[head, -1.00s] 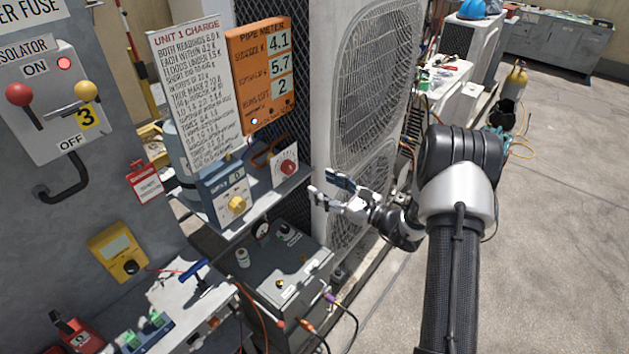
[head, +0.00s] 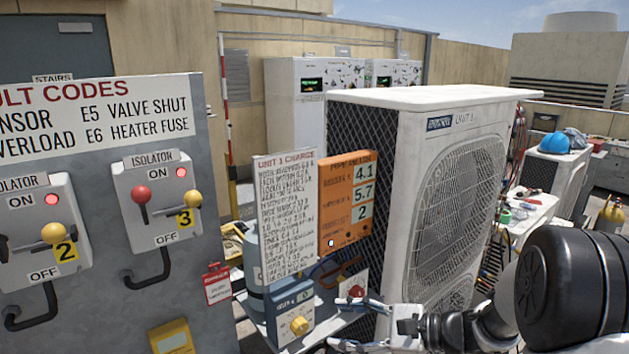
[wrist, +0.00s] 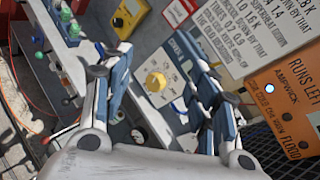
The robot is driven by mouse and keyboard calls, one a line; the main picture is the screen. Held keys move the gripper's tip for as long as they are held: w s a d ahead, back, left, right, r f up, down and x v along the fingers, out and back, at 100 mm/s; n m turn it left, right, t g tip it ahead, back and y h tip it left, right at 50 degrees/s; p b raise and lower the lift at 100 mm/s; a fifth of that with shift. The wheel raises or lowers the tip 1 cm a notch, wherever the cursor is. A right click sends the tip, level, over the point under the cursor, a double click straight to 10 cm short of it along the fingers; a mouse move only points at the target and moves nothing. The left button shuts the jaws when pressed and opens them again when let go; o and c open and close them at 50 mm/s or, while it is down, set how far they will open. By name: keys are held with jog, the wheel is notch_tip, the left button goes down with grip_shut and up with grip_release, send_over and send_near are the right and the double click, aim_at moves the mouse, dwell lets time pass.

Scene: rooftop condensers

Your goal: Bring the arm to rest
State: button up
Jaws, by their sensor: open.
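My gripper (head: 352,322) is at the lower middle of the head view, in front of the shelf beside the condenser unit. In the wrist view my gripper (wrist: 160,85) has its two blue-padded fingers spread apart with nothing between them. Beyond the gap is a blue box with a yellow knob (wrist: 156,82). My arm (head: 560,290) reaches in from the lower right of the head view.
The condenser UNIT 1 (head: 455,190) stands behind my arm. An orange pipe meter (head: 346,200) and a white charge card (head: 286,218) stand above the blue box (head: 290,312). Isolator 3 (head: 160,205) is on the grey panel at left.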

jog(key=s+a+r+n+g+h, duration=0.2)
jog(key=s+n+g+h, duration=0.15)
jog(key=s, duration=0.45)
jog(key=s+a+r+n+g+h, duration=0.2)
jog(key=s+n, duration=0.3)
jog(key=s, duration=0.3)
jog(key=s+d+r+n+t+h, duration=0.2)
jog(key=s+d+n+t+h, duration=0.2)
jog(key=s+d+n+h, duration=0.4)
jog(key=s+d, duration=0.3)
jog(key=shift+n, duration=0.25)
jog(key=shift+c, duration=0.5)
